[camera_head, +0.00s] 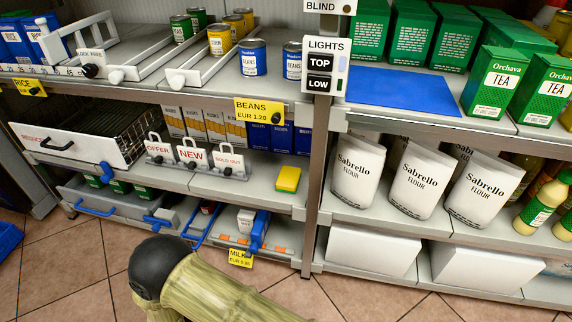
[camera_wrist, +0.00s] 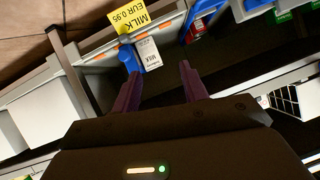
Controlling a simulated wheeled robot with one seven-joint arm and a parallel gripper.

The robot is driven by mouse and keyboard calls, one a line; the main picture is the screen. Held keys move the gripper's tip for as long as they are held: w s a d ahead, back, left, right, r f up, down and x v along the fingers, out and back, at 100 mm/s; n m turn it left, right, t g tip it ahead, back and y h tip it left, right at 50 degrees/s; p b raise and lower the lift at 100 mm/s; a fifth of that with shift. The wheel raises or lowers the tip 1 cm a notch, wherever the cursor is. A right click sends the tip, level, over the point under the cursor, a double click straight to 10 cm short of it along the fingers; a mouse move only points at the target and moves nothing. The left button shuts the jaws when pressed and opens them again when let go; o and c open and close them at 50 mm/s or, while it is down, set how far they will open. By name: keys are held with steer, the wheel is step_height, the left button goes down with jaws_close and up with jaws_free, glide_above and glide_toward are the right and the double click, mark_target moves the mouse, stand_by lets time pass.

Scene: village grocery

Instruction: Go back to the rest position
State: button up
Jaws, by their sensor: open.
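My gripper (camera_wrist: 158,88) shows in the wrist view with its two dark purple fingers apart and nothing between them. It points at the lowest shelf of the left unit. A small white milk carton (camera_wrist: 148,54) lies beyond the fingertips, apart from them, beside a blue part (camera_wrist: 129,58). In the head view the white carton (camera_head: 246,220) is on the lowest shelf, above the yellow milk label (camera_head: 240,258). My arm crosses the bottom of the head view; the gripper itself is hidden there.
A shelf upright (camera_head: 318,150) parts the two units. A drawer with a blue handle (camera_head: 98,208) is at lower left. A yellow sponge-like block (camera_head: 288,179) sits on the middle shelf. White boxes (camera_head: 372,257) fill the lower right shelf. The tiled floor (camera_head: 60,270) at left front is clear.

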steer(key=w+d+r+g+y+p, duration=0.2)
steer(key=w+d+r+p, duration=0.15)
steer(key=w+r, duration=0.8)
steer(key=d+r+n+g+y+p, duration=0.1)
steer(key=d+r+n+g+p, duration=0.15)
steer(key=d+r, duration=0.95)
steer(key=s+d+r+g+h+p, duration=0.1)
steer(key=s+d+r+g+p, duration=0.1)
steer(key=s+d+r, duration=0.5)
steer(key=s+d+r+n+g+p, duration=0.1)
steer(key=s+d+r+g+p, duration=0.25)
steer(key=d, duration=0.55)
steer(key=s+d+r+h+p, duration=0.1)
steer(key=s+d+r+p, duration=0.1)
steer(key=s+d+r, duration=0.5)
step_height(320, 180, up, 37)
steer(key=w+p, duration=0.1)
steer(key=p, duration=3.6)
steer(key=shift+w+d+r, duration=0.2)
steer(key=shift+d, duration=0.15)
